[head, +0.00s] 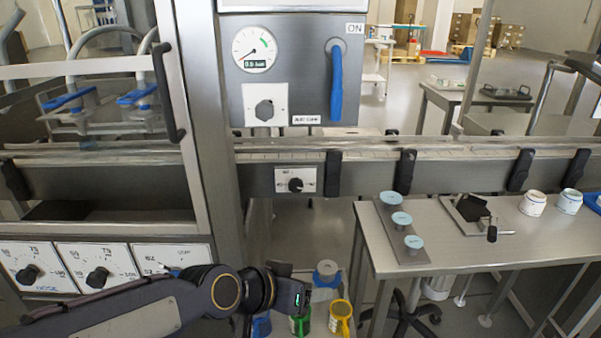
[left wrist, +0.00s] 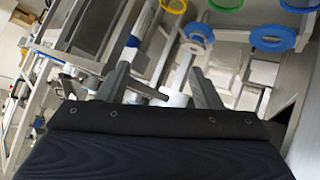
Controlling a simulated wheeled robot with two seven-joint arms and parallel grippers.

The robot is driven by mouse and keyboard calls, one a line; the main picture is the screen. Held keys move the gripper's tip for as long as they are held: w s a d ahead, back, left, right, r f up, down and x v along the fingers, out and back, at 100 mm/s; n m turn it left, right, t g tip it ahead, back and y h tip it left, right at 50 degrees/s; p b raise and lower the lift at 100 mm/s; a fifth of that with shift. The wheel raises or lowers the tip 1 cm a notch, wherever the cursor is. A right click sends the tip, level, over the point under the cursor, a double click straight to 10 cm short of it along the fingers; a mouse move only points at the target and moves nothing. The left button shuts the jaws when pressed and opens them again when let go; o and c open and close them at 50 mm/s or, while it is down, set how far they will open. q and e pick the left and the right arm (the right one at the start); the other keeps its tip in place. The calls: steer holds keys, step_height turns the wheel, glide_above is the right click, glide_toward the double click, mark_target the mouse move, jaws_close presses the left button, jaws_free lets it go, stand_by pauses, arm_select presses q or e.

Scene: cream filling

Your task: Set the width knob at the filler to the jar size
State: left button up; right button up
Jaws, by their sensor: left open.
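Three white dial plates sit on the filler's lower left front. The left plate has a black knob (head: 28,273). The middle plate has another black knob (head: 97,277). The right plate (head: 160,257) is partly covered by my left arm, and its knob is hidden. I cannot read which knob sets the width. White jars (head: 533,203) stand on the right table. My left gripper (left wrist: 160,86) is open and empty, with its fingers apart. In the head view it is right of the dial plates and apart from them, its fingertips hard to make out.
A conveyor rail with a small knob (head: 295,184) runs across. Above it are a gauge (head: 254,49), a larger knob (head: 264,109) and a blue lever (head: 336,85). Blue, green and yellow-ringed items (head: 340,315) lie low near my gripper. A steel table (head: 460,255) stands right.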

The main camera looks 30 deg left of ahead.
arm_select(q)
steer(key=w+a+r+t+y, duration=0.1)
steer(key=w+a+t+y, duration=0.1)
steer(key=w, duration=0.4)
steer(key=w+a+r+t+y, duration=0.1)
steer(key=w+a+r+t, duration=0.1)
steer(key=w, duration=0.3)
steer(key=n+t+y, duration=0.1)
steer(key=t+y, duration=0.1)
steer(key=y, duration=0.8)
glide_toward(296, 187)
steer(key=x, duration=0.8)
steer(key=shift+w+a, duration=0.1)
steer(key=shift+w, duration=0.05)
steer(key=shift+g, duration=0.3)
steer(key=c, duration=1)
